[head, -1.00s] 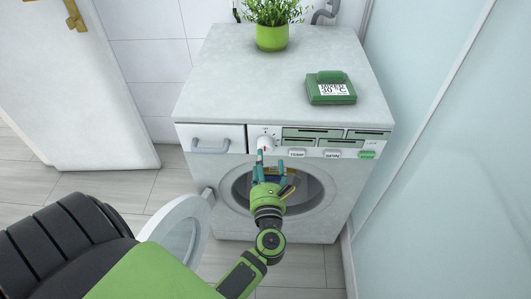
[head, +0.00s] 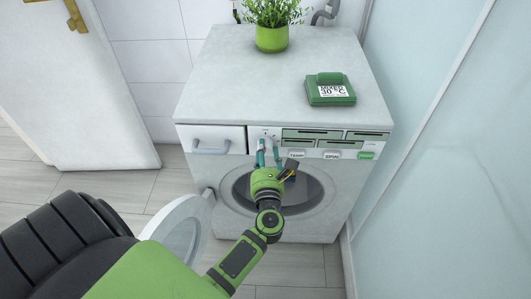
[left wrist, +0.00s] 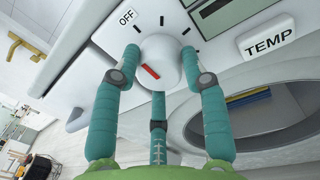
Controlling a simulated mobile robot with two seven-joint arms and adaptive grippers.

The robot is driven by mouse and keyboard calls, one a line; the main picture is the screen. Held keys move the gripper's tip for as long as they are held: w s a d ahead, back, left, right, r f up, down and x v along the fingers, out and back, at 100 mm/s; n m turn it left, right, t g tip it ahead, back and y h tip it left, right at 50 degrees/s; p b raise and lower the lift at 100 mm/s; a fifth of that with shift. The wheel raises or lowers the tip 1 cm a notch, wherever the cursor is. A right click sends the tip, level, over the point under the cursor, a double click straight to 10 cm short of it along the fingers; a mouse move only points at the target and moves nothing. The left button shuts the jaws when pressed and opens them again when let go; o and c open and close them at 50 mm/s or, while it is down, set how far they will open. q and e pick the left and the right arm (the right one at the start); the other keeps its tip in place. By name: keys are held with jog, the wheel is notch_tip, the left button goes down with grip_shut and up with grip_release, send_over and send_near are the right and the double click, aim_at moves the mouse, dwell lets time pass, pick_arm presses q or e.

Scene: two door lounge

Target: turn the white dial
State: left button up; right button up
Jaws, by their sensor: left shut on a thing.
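The white dial (left wrist: 163,55) is on the front panel of the washing machine (head: 215,95), right of the drawer. In the left wrist view its red mark points to the lower left, away from the OFF label (left wrist: 127,17) and the black ticks above it. My left gripper (head: 268,151) is shut on the dial, with teal fingers on its left and right sides and a third finger below. In the head view the fingers largely hide the dial. My right gripper is not in view.
TEMP (head: 296,154), SPIN (head: 331,154) and green (head: 366,155) buttons sit right of the dial. The round machine door (head: 182,232) stands open at lower left. A green device (head: 330,95) reading "MIXED 30 °C" and a potted plant (head: 271,39) stand on top. A glass panel (head: 450,150) is at right.

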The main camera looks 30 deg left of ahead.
pick_arm(q)
jog(key=shift+f+m, duration=0.15)
jog(key=shift+m, duration=0.15)
jog(key=shift+s+a+f+m+t+p, duration=0.15)
jog(key=shift+m+p, duration=0.65)
jog(key=shift+m, duration=1.8)
jog(key=shift+r+m+t+p, duration=0.2)
jog(key=shift+m+p, duration=0.65)
jog(key=shift+m, duration=1.75)
jog(key=shift+s+a+f+m+t+p, duration=0.2)
jog(key=shift+m+p, duration=0.6)
jog(key=shift+m, duration=1.8)
jog(key=shift+w+d+m, duration=0.1)
jog(key=shift+m, duration=0.2)
jog(key=o, duration=1.1)
jog(key=shift+o, duration=0.2)
